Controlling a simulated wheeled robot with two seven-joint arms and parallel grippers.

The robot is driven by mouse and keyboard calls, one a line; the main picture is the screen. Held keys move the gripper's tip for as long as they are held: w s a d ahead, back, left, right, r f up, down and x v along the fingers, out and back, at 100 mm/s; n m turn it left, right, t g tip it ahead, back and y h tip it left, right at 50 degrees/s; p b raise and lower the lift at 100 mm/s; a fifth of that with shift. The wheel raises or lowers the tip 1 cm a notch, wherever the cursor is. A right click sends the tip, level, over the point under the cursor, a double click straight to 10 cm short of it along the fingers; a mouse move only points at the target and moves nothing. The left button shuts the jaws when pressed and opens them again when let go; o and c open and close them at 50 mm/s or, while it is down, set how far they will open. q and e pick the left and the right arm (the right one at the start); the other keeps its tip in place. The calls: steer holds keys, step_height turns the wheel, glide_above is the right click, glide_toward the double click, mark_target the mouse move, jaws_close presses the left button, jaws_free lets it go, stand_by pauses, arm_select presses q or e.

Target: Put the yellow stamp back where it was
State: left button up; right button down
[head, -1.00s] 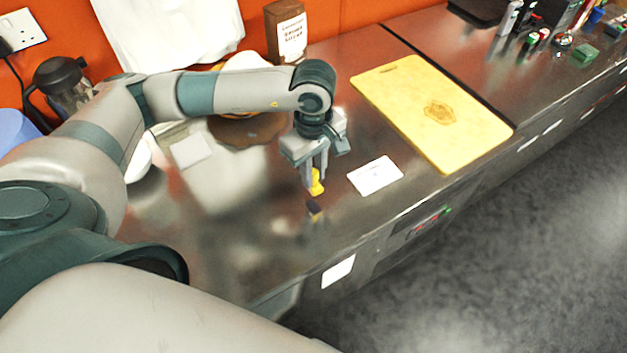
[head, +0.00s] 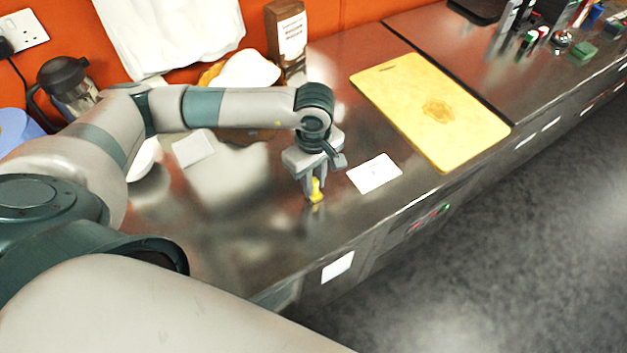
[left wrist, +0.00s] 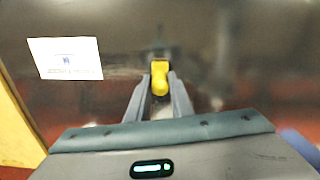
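The yellow stamp (head: 317,190) is upright at the bare steel counter (head: 240,235), left of a white card (head: 375,174). My left gripper (head: 314,186) points down with its fingers on either side of the stamp's handle. In the left wrist view the yellow handle (left wrist: 160,80) sits between the fingertips (left wrist: 161,88), which look closed on it. The stamp's base is at or very near the counter; contact cannot be told for sure. The card also shows in the left wrist view (left wrist: 65,58), with a small dark mark. My right gripper is not in view.
A yellow cutting board (head: 432,112) lies right of the card. A white tile-like item (head: 193,148), a brown carton (head: 287,40) and a dark jug (head: 68,85) are behind. A green block (head: 583,51) and several small items stand far right. Counter around the stamp is clear.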

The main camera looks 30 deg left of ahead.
mark_target(314, 180)
arm_select(q)
steer(key=shift+o, duration=1.4)
steer(key=shift+r, duration=0.65)
step_height(314, 180, up, 11)
steer(key=b, duration=0.4)
steer(key=shift+b, duration=0.3)
